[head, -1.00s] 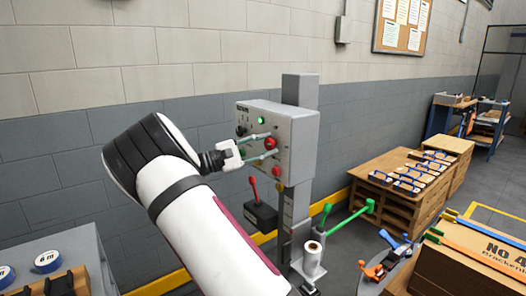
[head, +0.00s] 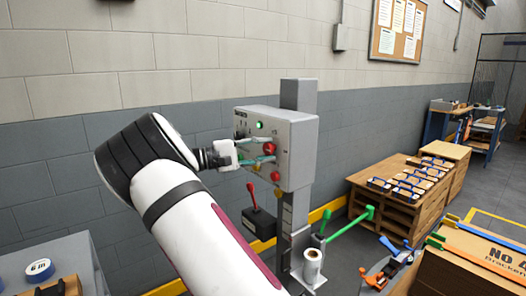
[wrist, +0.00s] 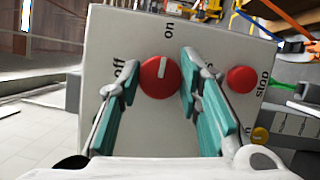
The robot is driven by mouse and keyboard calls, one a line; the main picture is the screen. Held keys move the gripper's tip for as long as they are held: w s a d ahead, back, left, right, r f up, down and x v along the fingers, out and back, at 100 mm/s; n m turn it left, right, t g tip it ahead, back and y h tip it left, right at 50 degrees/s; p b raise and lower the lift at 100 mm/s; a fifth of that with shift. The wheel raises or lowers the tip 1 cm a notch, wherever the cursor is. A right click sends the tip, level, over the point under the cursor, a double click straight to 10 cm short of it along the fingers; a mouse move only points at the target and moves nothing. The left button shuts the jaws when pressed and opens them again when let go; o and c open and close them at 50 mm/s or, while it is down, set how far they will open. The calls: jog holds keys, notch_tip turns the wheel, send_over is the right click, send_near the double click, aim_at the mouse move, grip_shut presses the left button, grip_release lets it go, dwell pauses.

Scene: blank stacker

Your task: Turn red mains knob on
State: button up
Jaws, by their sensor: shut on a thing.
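The red mains knob (wrist: 160,77) is on the face of the grey control box (wrist: 240,45). Its white pointer line points up, close to the "on" label; "off" is printed to its left. My gripper (wrist: 160,66) is shut on the knob, with one teal-padded finger at each side. In the head view, my gripper (head: 268,150) reaches the box from the left, and the red knob (head: 269,148) shows between its fingers. Part of the panel behind the fingers is hidden.
A red stop button (wrist: 241,79) sits right of the knob, close to the right finger. A green light (head: 259,125) glows on the panel. A red-handled lever (head: 252,190) is below the box. Green arms (head: 350,222) stick out from the post at right.

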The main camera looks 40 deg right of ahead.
jog(key=o, duration=1.2)
jog(key=v, duration=1.2)
